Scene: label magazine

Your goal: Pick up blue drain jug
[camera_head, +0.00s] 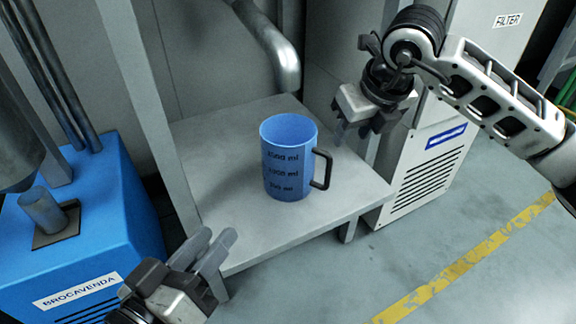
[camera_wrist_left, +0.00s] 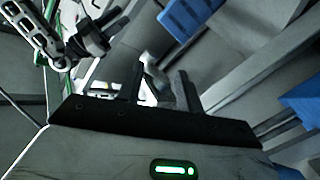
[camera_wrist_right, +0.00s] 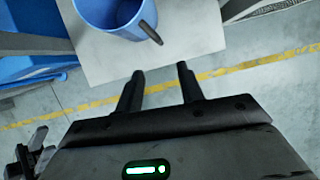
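The blue drain jug (camera_head: 289,160) stands upright on a grey shelf (camera_head: 240,225). It has dark volume markings and a black handle (camera_head: 322,169) on its right side. The jug also shows at the top of the right wrist view (camera_wrist_right: 112,16), with its handle pointing toward the right gripper. My right gripper (camera_head: 352,130) is to the right of the jug, apart from it. Its fingers are spread and empty in the right wrist view (camera_wrist_right: 160,80). My left gripper (camera_head: 216,245) is in front of the shelf at lower left, apart from the jug. Its fingers are spread and empty in the left wrist view (camera_wrist_left: 160,80).
A grey pipe (camera_head: 275,50) comes down behind the jug. A white cabinet (camera_head: 425,170) with vents stands to the right. The floor in front is clear, with a yellow line (camera_head: 465,262).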

